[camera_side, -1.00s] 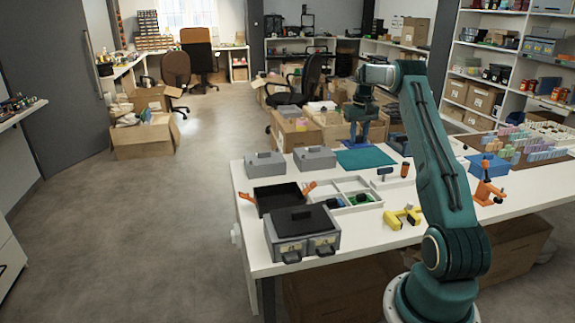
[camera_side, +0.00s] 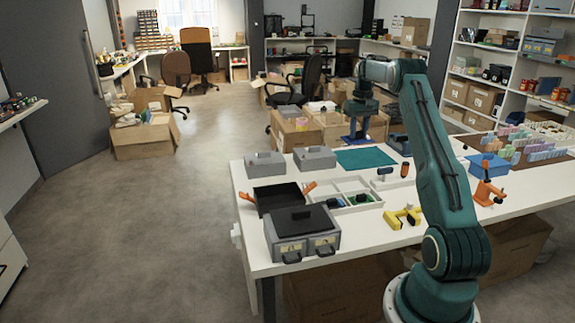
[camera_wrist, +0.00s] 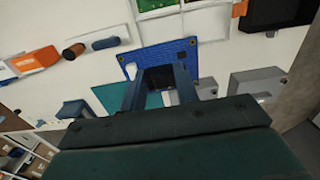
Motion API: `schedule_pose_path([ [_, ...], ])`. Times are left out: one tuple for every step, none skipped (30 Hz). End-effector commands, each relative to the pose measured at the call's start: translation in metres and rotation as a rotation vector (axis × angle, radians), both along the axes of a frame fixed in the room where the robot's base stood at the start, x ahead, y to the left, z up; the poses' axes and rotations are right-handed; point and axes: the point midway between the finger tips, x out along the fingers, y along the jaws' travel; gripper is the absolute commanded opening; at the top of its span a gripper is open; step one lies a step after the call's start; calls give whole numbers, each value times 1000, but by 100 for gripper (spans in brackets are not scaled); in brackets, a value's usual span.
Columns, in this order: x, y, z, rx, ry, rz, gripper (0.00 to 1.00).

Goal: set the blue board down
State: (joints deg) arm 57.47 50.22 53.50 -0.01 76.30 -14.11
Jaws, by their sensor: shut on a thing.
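The blue board (camera_wrist: 152,58) is in my gripper (camera_wrist: 160,90) in the wrist view. It is a flat bright blue plate with dark corner holes, and the fingers hide part of its near side. In the side view my gripper (camera_side: 359,126) is over the far part of the white table, with the board (camera_side: 355,138) low in it, small and seen nearly edge-on. The teal mat (camera_side: 366,159) lies on the table near and below the gripper. In the wrist view the mat (camera_wrist: 108,98) is partly hidden behind the fingers.
Two grey boxes (camera_side: 314,157) (camera_side: 265,164) stand left of the mat. A white divided tray (camera_side: 347,187), a black open tray (camera_side: 278,197) and yellow clamp (camera_side: 403,217) are nearer.

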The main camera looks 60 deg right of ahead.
Motion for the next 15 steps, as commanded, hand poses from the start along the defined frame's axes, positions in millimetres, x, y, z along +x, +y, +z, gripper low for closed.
schedule_pose_path([
  [2, 1, 0, -1, -1, 18, 5],
  [3, 2, 0, -1, -1, 33, 5],
  [5, 4, 0, -1, -1, 54, 5],
  [7, 5, 0, -1, -1, 74, 5],
  [8, 6, 0, -1, -1, 95, 5],
  [11, 8, 1, -1, -1, 128, 5],
  [13, 9, 1, -1, -1, 155, 5],
  [15, 11, 1, -1, -1, 185, 5],
  [19, 14, 1, -1, -1, 228, 5],
  [22, 16, 1, -1, -1, 262, 5],
  [24, 18, 1, -1, 0, 297, 5],
  [28, 21, 1, -1, 0, 346, 5],
  [31, 23, 1, -2, -1, 384, 5],
  [34, 25, 1, -2, -1, 423, 5],
  [38, 29, 1, -2, -1, 475, 5],
])
